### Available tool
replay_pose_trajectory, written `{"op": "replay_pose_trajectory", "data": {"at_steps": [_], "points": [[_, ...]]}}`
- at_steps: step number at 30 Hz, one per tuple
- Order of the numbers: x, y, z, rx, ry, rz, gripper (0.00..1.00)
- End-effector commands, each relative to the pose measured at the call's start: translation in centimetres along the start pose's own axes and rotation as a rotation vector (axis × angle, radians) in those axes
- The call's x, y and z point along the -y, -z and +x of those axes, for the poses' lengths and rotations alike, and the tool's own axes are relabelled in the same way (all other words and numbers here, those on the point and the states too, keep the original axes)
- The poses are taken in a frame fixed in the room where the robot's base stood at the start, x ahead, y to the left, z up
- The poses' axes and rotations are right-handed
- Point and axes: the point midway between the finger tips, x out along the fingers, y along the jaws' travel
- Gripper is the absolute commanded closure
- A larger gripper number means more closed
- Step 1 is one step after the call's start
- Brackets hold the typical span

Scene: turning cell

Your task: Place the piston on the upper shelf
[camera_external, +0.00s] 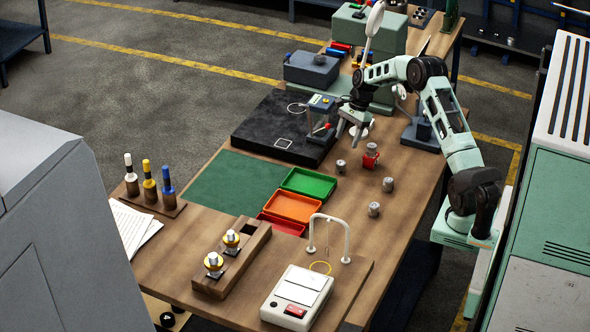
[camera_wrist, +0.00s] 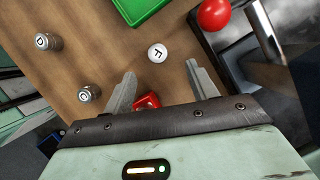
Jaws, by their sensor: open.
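Several small grey metal cylinders that look like pistons stand apart on the wooden table. One with a white top marked F (camera_external: 341,166) is near the green tray and also shows ahead of my fingers in the wrist view (camera_wrist: 157,53). Another (camera_external: 388,184) stands to its right, also in the wrist view (camera_wrist: 89,93). The third (camera_external: 374,209), marked D, also shows there (camera_wrist: 47,41). I cannot tell which one is meant. My gripper (camera_wrist: 161,72) is open and empty, above the table beside the black plate in the external view (camera_external: 350,134). I cannot make out the upper shelf.
A small red block (camera_wrist: 147,101) sits low between my fingers in the wrist view. A gauge stand with a red knob (camera_wrist: 213,15) is close by on the black plate (camera_external: 262,128). Green (camera_external: 309,184) and orange (camera_external: 293,206) trays lie left of the cylinders.

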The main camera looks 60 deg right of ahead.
Motion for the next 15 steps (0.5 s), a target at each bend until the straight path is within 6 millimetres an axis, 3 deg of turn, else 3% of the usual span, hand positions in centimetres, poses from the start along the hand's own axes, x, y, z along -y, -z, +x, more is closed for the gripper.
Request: {"op": "replay_pose_trajectory", "data": {"at_steps": [6,15], "points": [[-0.1,-0.1,3.7,0.001,-0.003,-0.001,0.42],[-0.3,0.1,5.9,0.000,-0.003,0.000,0.42]]}}
